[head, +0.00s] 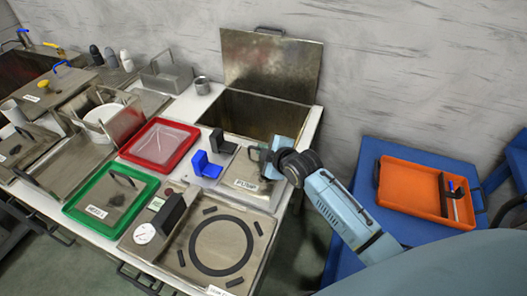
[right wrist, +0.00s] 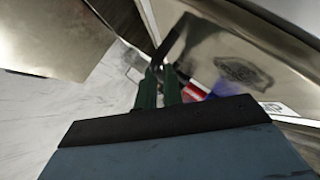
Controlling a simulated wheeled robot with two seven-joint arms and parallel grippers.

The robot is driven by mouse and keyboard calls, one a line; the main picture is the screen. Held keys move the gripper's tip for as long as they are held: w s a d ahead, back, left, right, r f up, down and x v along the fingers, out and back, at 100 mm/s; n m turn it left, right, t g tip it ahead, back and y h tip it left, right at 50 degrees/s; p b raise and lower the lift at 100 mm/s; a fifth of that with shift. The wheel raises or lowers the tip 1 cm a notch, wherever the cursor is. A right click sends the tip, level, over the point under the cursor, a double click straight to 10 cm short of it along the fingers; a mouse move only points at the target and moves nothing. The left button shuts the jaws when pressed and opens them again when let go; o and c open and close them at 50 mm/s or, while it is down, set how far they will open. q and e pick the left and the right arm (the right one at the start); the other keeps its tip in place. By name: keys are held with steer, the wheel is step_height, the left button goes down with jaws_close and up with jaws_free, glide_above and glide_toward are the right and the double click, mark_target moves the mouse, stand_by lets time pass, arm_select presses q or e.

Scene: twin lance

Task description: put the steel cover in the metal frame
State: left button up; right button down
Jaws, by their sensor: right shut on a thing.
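My right gripper (head: 264,158) is shut on the dark handle of the steel cover (head: 240,170), a flat metal plate with a white label near its front edge. In the right wrist view the gripper fingers (right wrist: 158,88) are close together at the black handle, and the shiny cover (right wrist: 215,50) lies beyond them. The metal frame (head: 225,194) appears as a steel surround at the cover's near side, at the right part of the white counter. I cannot tell whether the cover rests in it or is held just above. My left gripper is out of view.
An open steel well (head: 240,112) with its lid (head: 270,65) raised lies behind. A blue bracket (head: 207,168), black block (head: 222,143), red tray (head: 136,150) and green tray (head: 75,208) stand to the left. An orange tray (head: 405,190) sits on a blue table at right.

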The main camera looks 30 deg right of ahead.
steer(key=c, duration=1.5)
jaws_free()
steer(key=shift+c, duration=0.2)
steer(key=shift+s, duration=0.1)
steer(key=p+v, duration=0.2)
steer(key=v, duration=0.9)
steer(key=shift+s+r, duration=0.3)
